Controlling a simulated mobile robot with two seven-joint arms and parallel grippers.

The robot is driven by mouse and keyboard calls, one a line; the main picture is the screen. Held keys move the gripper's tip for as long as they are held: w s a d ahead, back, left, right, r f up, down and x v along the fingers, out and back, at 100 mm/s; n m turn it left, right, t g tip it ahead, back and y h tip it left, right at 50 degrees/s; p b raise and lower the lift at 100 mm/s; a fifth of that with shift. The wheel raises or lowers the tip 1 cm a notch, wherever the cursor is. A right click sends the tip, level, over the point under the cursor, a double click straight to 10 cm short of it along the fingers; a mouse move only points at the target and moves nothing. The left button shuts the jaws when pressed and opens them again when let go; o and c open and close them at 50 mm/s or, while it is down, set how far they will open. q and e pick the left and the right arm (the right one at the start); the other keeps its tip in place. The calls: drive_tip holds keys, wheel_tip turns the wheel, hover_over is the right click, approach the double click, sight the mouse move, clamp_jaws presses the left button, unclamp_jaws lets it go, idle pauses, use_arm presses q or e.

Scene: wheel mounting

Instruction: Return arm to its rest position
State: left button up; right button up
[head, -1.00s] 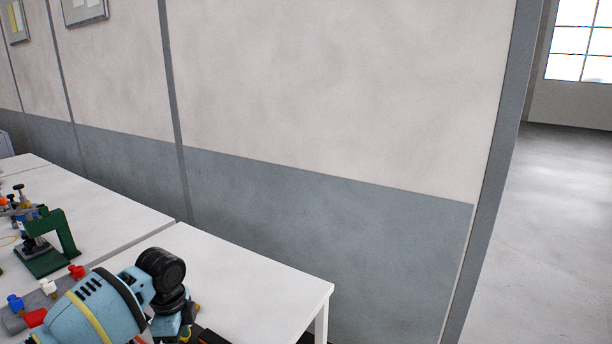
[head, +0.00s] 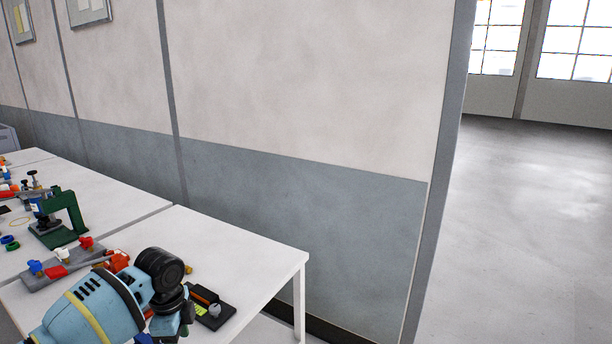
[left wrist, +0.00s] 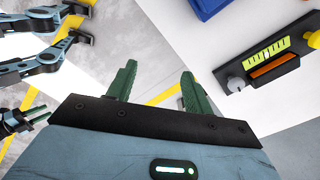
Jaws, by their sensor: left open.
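My light blue arm (head: 88,308), with a yellow band and black joints, is bent up in the lower left of the head view, in front of the near table. In the left wrist view my left gripper (left wrist: 158,88) has its two green fingers well apart, with nothing between them. They point over the floor beside the white table edge. My left gripper's fingers are not clear in the head view.
A white table (head: 235,248) holds a dark device with a yellow-green scale (head: 212,308), which also shows in the left wrist view (left wrist: 266,62). A grey block with coloured knobs (head: 62,272) and a green press (head: 62,222) stand further left. Open floor (head: 520,230) lies right of the wall.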

use_arm(q)
drive_tip(key=s+d+f+n+t+h, duration=0.2)
drive_tip(key=s+d+f+n, duration=0.1)
drive_tip(key=s+d+f, duration=0.6)
drive_tip(key=s+d+f+n+t+h, duration=0.25)
drive_tip(key=s+d+f, duration=0.4)
drive_tip(key=f, duration=0.45)
drive_tip(key=s+a+n+t+y, duration=0.1)
drive_tip(key=s+a+n, duration=0.3)
drive_tip(key=s, duration=0.7)
drive_tip(key=s+a+n+t+y+p, duration=0.1)
drive_tip(key=s+a+n+t, duration=0.2)
drive_tip(key=s, duration=0.9)
drive_tip(key=shift+a+n, duration=0.7)
drive_tip(key=shift+n, duration=0.35)
use_arm(e)
drive_tip(key=shift+w+d+r, duration=0.25)
drive_tip(key=shift+w+r, duration=0.25)
drive_tip(key=shift+r, duration=0.35)
use_arm(q)
drive_tip(key=shift+y, duration=0.25)
